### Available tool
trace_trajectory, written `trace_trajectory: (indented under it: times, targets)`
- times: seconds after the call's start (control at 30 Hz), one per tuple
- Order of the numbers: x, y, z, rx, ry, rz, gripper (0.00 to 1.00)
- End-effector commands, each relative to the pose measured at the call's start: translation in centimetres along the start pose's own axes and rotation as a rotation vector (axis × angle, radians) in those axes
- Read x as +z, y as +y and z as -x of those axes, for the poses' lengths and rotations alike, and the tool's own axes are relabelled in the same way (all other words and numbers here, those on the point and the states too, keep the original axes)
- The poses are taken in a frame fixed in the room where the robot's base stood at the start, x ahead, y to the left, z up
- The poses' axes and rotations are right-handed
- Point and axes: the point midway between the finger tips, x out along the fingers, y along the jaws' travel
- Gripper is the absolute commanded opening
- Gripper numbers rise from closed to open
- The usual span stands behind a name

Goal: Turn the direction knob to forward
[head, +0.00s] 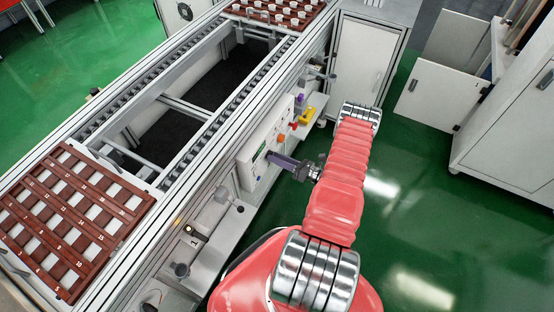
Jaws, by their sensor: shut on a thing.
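The white control panel (248,158) stands upright on the side of the conveyor frame, left of my arm. My gripper (270,157) reaches left to the panel's face, its dark fingers touching it at the lower middle. It is shut on the direction knob, which the fingers hide. I cannot read the knob's pointer or the labels around it from here.
Orange (281,139), red (294,125) and yellow (307,116) parts sit close beyond my gripper. The conveyor (203,113) carries a brown tray (62,228) at the near left and another (283,8) at the far end. Green floor (440,190) is open on the right.

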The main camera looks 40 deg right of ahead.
Motion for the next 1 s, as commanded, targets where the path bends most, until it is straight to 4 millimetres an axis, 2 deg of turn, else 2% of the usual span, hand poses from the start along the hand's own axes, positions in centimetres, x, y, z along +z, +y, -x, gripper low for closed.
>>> trace_trajectory:
  times: [0.17, 0.2, 0.43, 0.77, 1.0]
  targets:
    - [-0.3, -0.1, 0.0, -0.004, 0.005, -0.003, 0.07]
    - [-0.3, -0.1, 0.0, -0.004, 0.005, -0.003, 0.31]
    - [-0.1, 0.0, 0.0, -0.002, 0.002, 0.0, 0.47]
    - [0.0, -0.1, 0.2, -0.002, 0.0, 0.001, 0.48]
    - [0.0, -0.1, 2.2, -0.004, -0.002, 0.001, 0.48]
